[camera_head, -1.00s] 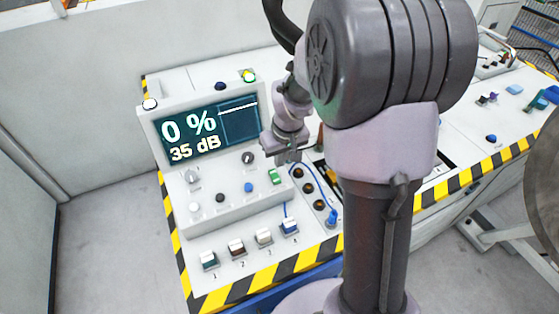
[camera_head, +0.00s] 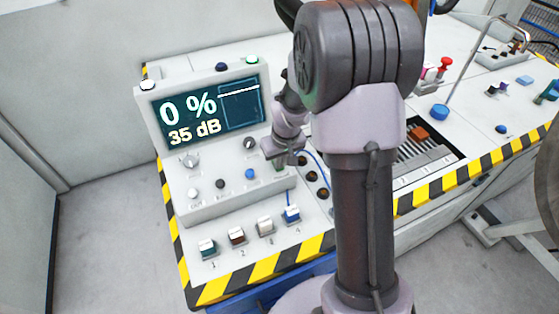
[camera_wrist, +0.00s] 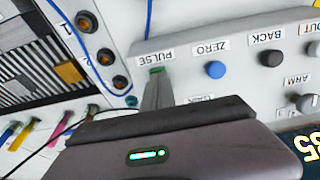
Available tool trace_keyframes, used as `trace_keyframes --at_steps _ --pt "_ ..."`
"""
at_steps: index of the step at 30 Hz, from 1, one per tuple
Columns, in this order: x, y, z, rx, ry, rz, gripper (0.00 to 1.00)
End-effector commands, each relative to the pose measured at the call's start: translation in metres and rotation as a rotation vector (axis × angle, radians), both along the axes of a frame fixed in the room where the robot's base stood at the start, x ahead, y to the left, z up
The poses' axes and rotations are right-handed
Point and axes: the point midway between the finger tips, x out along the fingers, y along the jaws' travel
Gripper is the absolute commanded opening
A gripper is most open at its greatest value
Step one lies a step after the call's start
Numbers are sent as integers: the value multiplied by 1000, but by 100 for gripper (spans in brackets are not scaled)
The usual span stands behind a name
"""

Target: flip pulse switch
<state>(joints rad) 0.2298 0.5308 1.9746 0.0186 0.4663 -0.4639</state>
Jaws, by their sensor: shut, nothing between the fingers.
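The pulse switch (camera_wrist: 157,70) shows in the wrist view as a small green piece beside the PULSE label on the grey control panel (camera_wrist: 190,62). My gripper (camera_wrist: 157,92) is shut, with its narrow fingertips right at the green switch and covering most of it. I cannot tell whether they touch. In the head view my gripper (camera_head: 284,158) is over the right end of the panel's lower row and hides the switch. The panel's display (camera_head: 208,112) reads 0 % and 35 dB.
A blue knob (camera_wrist: 215,69) labelled ZERO and a black one (camera_wrist: 271,58) labelled BACK sit beside the switch. Dark round sockets (camera_wrist: 105,57) and a blue cable (camera_wrist: 68,22) lie close by. Several numbered rocker switches (camera_head: 237,235) stand in front of the panel.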

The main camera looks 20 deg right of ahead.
Motion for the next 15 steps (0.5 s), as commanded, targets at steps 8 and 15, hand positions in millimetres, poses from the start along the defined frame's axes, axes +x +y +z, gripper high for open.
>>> trace_keyframes --at_steps 8,15 --pt "-5 1 -14 2 7 0 0" --pt "-1 1 -13 3 11 -1 0"
